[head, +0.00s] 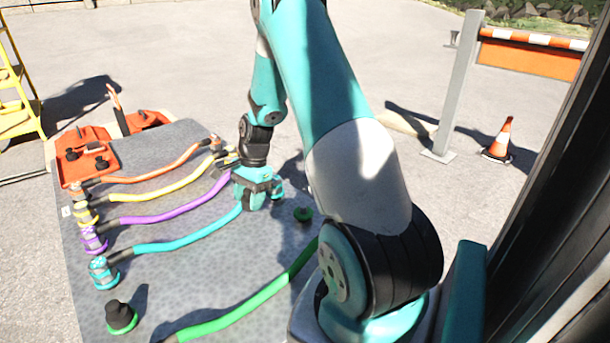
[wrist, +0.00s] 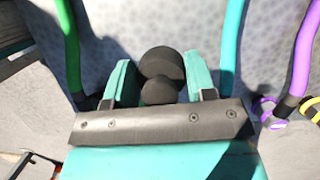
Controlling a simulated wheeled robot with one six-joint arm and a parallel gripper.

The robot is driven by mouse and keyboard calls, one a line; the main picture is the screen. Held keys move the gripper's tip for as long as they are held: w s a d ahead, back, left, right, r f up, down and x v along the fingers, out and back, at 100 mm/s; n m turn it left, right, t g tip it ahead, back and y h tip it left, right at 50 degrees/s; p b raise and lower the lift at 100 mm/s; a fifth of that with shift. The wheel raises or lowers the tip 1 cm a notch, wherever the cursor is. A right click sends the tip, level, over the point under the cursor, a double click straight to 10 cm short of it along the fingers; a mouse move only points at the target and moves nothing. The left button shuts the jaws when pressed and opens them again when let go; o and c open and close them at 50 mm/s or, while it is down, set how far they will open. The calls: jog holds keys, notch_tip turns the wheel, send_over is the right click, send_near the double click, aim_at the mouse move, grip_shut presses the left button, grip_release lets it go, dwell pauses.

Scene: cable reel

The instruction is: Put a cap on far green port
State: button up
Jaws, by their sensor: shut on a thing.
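The far green port (head: 303,214) is a small green fitting on the right part of the grey table, just right of my gripper (head: 262,192). Its top is too small to read clearly. In the wrist view, my gripper (wrist: 160,85) has its teal fingers closed on a black round cap (wrist: 160,64). The cap is held above the grey surface; it is hidden in the head view. The near green port (head: 121,321) stands at the table's front left with a black piece on top. The green cable (head: 255,303) runs across the front and shows in the wrist view (wrist: 68,45).
Teal (head: 190,238), purple (head: 175,211), yellow (head: 160,191) and orange (head: 160,171) cables lie across the table (head: 200,275). An orange tray (head: 72,178) with black caps sits at the back left. A cone (head: 500,140) and barrier post (head: 455,85) stand beyond, right.

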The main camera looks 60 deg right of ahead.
aim_at(304, 207)
jog(key=s+d+m+t+h, duration=0.1)
jog(key=s+d+m, duration=0.3)
jog(key=d+m, duration=0.35)
jog(key=s+d+m+t+h, duration=0.2)
jog(key=s+d+m, duration=0.1)
jog(key=d+m, duration=0.45)
jog(key=shift+g, duration=0.3)
jog(key=f+b, duration=0.4)
jog(key=b, duration=0.1)
jog(key=f+b, duration=0.2)
jog(key=b, duration=0.1)
jog(key=shift+s+a+f, duration=0.25)
jog(key=shift+f, duration=0.85)
jog(key=shift+w+p, duration=0.25)
jog(key=shift+p, duration=0.2)
jog(key=shift+p, duration=0.4)
jog(key=shift+f, duration=0.25)
